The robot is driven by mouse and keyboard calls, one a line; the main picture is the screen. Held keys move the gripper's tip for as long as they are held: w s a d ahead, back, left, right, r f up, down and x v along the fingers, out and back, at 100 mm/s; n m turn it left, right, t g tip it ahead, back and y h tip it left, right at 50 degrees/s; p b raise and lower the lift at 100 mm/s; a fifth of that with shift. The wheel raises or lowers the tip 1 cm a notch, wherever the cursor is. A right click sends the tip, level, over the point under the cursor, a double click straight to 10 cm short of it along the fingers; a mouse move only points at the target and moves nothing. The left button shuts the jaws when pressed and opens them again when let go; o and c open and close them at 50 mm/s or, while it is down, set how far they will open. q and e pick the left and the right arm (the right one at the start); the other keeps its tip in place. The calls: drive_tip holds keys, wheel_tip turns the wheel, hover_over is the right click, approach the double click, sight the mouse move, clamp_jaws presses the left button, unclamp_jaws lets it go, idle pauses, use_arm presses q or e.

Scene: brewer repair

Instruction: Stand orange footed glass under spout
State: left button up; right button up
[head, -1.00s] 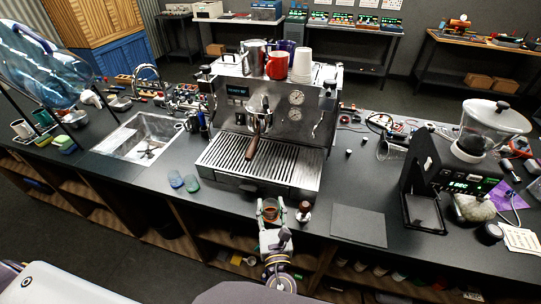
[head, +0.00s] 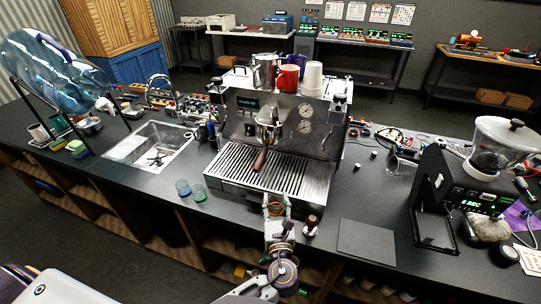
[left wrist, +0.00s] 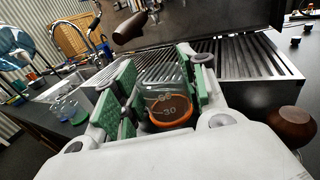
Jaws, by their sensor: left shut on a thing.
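The orange footed glass (left wrist: 168,104) is a small clear glass with an orange band at its base and measuring marks. My left gripper (head: 276,206) is shut on it, with green pads on both sides of the glass in the left wrist view. In the head view the glass (head: 275,209) is partly hidden by the fingers. It is at the counter's front edge, in front of the drip tray (head: 270,180). The spout sits under the brewer's group (head: 267,133), by the wooden portafilter handle (head: 260,160); its outlet is hard to make out. My right gripper is not in view.
A wooden-topped tamper (head: 311,226) stands just right of the gripper. A blue glass (head: 183,188) and a green glass (head: 199,193) stand left of the drip tray. A dark mat (head: 366,243) lies to the right. The slatted drip tray is bare.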

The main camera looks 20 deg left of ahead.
use_arm(q)
drive_tip(key=b+x, duration=0.5)
drive_tip(key=x, duration=1.5)
drive_tip(key=shift+w, duration=0.2)
drive_tip(key=shift+w+a, duration=0.2)
drive_tip(key=shift+w, duration=0.2)
drive_tip(key=shift+w, duration=0.1)
drive_tip(key=shift+b+x, duration=1.3)
drive_tip(key=shift+x, duration=0.7)
drive_tip(key=shift+f+b, duration=0.35)
